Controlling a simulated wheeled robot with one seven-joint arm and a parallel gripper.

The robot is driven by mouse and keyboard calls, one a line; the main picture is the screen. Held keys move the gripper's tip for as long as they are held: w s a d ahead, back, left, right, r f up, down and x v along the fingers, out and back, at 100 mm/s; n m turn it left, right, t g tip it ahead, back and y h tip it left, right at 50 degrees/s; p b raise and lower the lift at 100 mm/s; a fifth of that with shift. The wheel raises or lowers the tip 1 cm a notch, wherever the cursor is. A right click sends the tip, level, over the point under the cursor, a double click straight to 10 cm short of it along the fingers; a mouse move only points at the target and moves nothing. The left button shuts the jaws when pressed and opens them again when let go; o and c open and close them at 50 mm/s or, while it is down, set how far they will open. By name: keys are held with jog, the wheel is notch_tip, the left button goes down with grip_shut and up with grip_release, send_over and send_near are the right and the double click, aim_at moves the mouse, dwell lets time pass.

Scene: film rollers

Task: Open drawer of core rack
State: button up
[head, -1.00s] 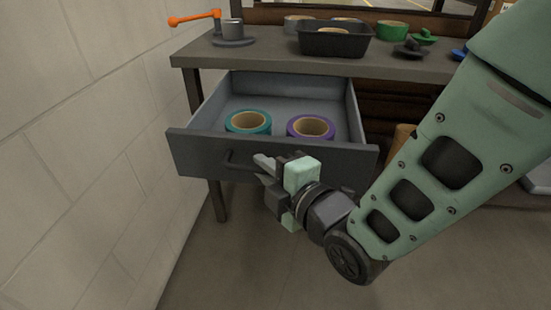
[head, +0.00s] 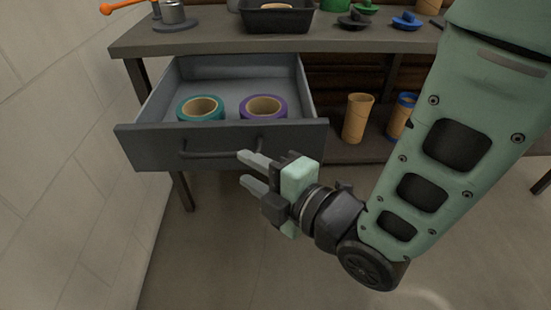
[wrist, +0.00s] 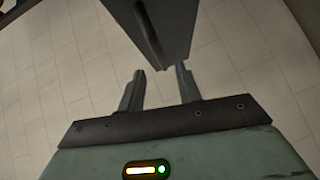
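The drawer (head: 150,150) of the core rack stands pulled out below the worktop, with its inside showing. A teal tape roll (head: 201,109) and a purple tape roll (head: 264,108) lie in it. The drawer's dark bar handle (head: 207,154) is on its front; it also shows in the wrist view (wrist: 147,30). My gripper (head: 250,172) is open and empty, in front of the drawer front and to the right of the handle's middle. In the wrist view its two fingers (wrist: 158,84) are apart, with floor between them and the handle ahead, not between them.
The worktop (head: 230,44) above holds a black tray (head: 278,20), a grey holder with an orange handle (head: 174,18) and coloured caps. Cardboard cores (head: 357,118) stand on a lower shelf at right. A block wall (head: 60,150) is close on the left. The floor in front is free.

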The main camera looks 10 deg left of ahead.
jog(key=d+p, duration=0.1)
jog(key=p, duration=0.1)
jog(key=s+r+p, duration=0.1)
jog(key=p, duration=0.2)
jog(key=shift+d, duration=0.35)
jog(key=shift+d+p, duration=0.1)
jog(key=shift+p, duration=0.5)
jog(key=s+d+p, duration=0.1)
jog(key=p, duration=0.4)
jog(key=shift+d+f, duration=0.1)
jog(key=shift+d, duration=0.15)
